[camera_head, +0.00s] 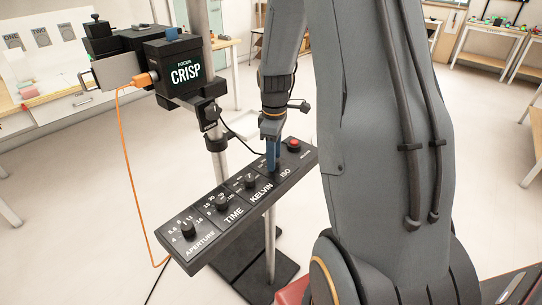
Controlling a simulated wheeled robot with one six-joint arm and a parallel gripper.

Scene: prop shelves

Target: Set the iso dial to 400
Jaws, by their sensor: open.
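A long black control panel (205,247) runs diagonally on a stand, with dials labelled APERTURE, TIME, KELVIN and ISO. The ISO label shows near the upper right end. The ISO dial itself is mostly hidden by my gripper (272,167), and its setting cannot be read. My gripper points down over the ISO section with its blue fingers at the dial's place. It is open; whether the fingers touch the dial cannot be told. The KELVIN dial (250,181), TIME dial (222,203) and APERTURE dial (187,229) are black knobs in a row to the lower left.
A red button (293,145) sits at the panel's upper right end, close to my gripper. A black camera box (172,65) reading FOCUS CRISP is mounted above left, with an orange cable (122,150) hanging down. A metal pole (201,30) stands behind. Tables line the room.

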